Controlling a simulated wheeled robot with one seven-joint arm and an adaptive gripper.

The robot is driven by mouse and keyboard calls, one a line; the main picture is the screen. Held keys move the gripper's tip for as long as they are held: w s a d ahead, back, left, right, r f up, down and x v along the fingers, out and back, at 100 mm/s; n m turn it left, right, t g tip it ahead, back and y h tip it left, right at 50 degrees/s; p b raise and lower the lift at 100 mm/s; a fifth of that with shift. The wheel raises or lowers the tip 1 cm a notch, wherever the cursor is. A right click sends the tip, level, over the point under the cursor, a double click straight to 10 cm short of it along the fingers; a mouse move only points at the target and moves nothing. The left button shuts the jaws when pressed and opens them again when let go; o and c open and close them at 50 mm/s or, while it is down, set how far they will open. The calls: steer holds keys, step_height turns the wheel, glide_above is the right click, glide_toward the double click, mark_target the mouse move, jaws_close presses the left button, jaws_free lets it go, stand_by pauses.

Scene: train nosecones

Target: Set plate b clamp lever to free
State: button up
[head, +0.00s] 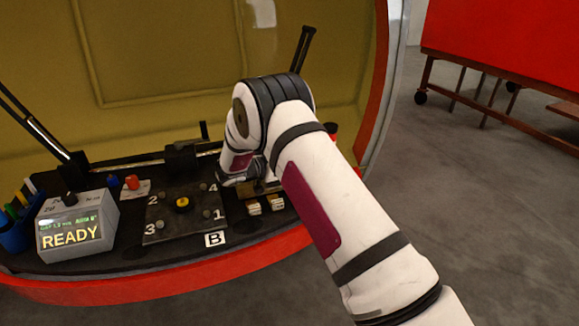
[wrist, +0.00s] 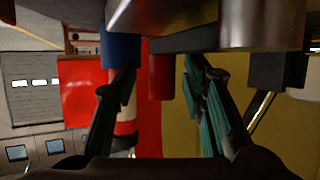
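The dark plate (head: 160,224) with a yellow centre knob and corner numbers lies on the black shelf, beside a "B" label (head: 215,239). A short black upright lever (head: 204,130) stands behind it; I cannot tell whether it is the clamp lever or how it is set. In the head view my arm reaches to the right of the plate and hides most of the gripper. In the wrist view my gripper (wrist: 160,75) has its teal fingers apart. A red cylinder (wrist: 161,76) shows between them, and a blue cylinder (wrist: 122,50) shows by the left finger. Contact is unclear.
A grey box (head: 76,228) reading "READY" stands at left, near a blue pen cup (head: 14,232). A red knob (head: 132,182) and pale blocks (head: 265,206) are on the shelf. The red rim (head: 160,284) bounds the front. Clear floor lies at right, before a red-topped wooden stand (head: 500,90).

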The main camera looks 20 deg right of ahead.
steer(key=v, duration=1.2)
steer(key=shift+f, duration=0.1)
